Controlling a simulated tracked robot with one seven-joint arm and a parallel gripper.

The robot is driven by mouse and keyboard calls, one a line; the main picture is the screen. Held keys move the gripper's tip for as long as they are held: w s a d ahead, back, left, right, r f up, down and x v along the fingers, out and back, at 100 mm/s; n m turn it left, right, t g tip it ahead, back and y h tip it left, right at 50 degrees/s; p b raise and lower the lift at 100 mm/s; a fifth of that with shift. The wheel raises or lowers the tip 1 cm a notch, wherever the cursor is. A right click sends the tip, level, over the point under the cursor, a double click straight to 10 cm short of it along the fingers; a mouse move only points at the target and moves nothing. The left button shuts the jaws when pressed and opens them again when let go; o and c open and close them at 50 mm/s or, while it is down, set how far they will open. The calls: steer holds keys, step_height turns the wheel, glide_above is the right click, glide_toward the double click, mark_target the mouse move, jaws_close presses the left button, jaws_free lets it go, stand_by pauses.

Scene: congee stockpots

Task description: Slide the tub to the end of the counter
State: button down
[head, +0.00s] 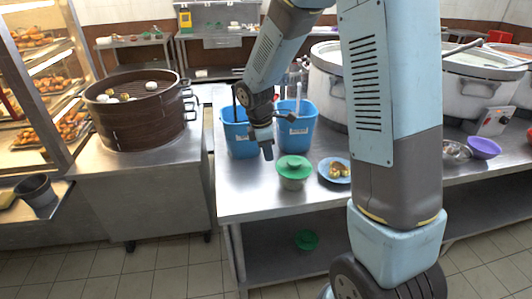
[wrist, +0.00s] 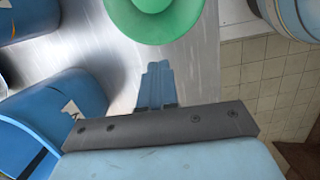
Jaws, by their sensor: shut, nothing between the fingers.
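My gripper (head: 268,151) is shut and empty, pointing down just left of and behind the tub. In the wrist view my closed fingers (wrist: 156,70) lie below the lid, with a strip of bare counter between. The tub's lower body is hidden by the lid in the wrist view.
Two blue tubs with utensils, a left one (head: 240,140) and a right one (head: 295,130), stand behind my gripper. A blue plate of food (head: 335,171) lies right of the green-lidded tub. Large stockpots (head: 327,85) stand farther back. The counter's front left is clear.

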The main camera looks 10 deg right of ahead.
mark_target(296, 161)
steer(key=d, duration=0.8)
steer(key=shift+s+d, duration=0.2)
steer(key=shift+d, duration=0.1)
steer(key=shift+f, duration=0.6)
steer(key=shift+s+f, duration=0.2)
steer(key=shift+s, duration=0.05)
